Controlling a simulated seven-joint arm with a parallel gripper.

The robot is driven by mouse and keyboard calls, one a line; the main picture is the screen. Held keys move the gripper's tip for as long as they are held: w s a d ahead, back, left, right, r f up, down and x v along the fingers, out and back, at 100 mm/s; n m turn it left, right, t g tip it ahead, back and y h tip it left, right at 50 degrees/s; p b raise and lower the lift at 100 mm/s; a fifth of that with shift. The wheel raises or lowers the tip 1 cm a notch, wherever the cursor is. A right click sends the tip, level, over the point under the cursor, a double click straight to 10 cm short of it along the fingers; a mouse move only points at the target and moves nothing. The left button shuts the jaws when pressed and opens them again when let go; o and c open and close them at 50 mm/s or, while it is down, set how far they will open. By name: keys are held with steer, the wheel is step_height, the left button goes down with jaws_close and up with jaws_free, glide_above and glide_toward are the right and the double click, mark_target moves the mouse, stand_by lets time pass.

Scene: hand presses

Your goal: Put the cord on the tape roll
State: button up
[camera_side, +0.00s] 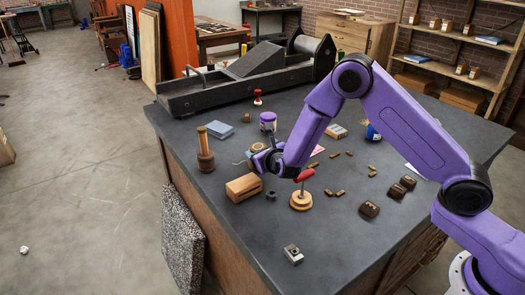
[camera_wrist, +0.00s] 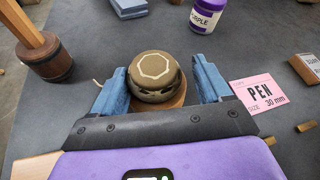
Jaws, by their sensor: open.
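My gripper (camera_wrist: 150,82) is open, with its blue fingers on either side of a round olive-brown piece (camera_wrist: 155,72) with a pale octagon outline on top. The edge of a tan disc (camera_wrist: 176,99) shows below it; I cannot tell whether they touch. A thin pale cord end (camera_wrist: 97,82) shows left of the left finger, and a thin strand (camera_side: 239,163) lies there in the side view. I cannot tell for sure which round part is the cord and which the tape roll. In the side view, my gripper (camera_side: 264,161) partly hides a tan round thing (camera_side: 258,147).
A wooden-handled mallet (camera_side: 205,150) stands at left, a wooden block (camera_side: 244,187) in front. A purple-labelled jar (camera_side: 268,121), a small round brown thing (camera_side: 246,117) and blue pads (camera_side: 220,130) stand behind. A red-handled stamp (camera_side: 301,200) and a pink card (camera_wrist: 262,95) are to the right.

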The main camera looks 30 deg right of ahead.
steer(key=shift+s+a+f, duration=0.1)
steer(key=shift+s+f, duration=0.15)
steer(key=shift+f, duration=0.15)
steer(key=shift+r, duration=0.2)
steer(key=v, duration=0.2)
steer(key=r+v, duration=0.1)
steer(key=v, duration=0.2)
steer(key=shift+s+a+r, duration=0.1)
step_height(320, 180, up, 7)
steer(key=shift+w, duration=0.25)
steer(key=shift+s+d, duration=0.1)
steer(key=shift+d, duration=0.1)
steer(key=s+d+m+g+y, duration=0.2)
steer(key=s+m+g, duration=0.4)
steer(key=s+m, duration=0.5)
steer(key=s+d+m+g+y, duration=0.2)
steer(key=s+d+m+g, duration=0.2)
steer(key=s, duration=2.6)
steer(key=m+g, duration=0.3)
steer(key=m, duration=0.5)
steer(key=shift+r+m, duration=0.3)
steer(key=shift+r, duration=0.1)
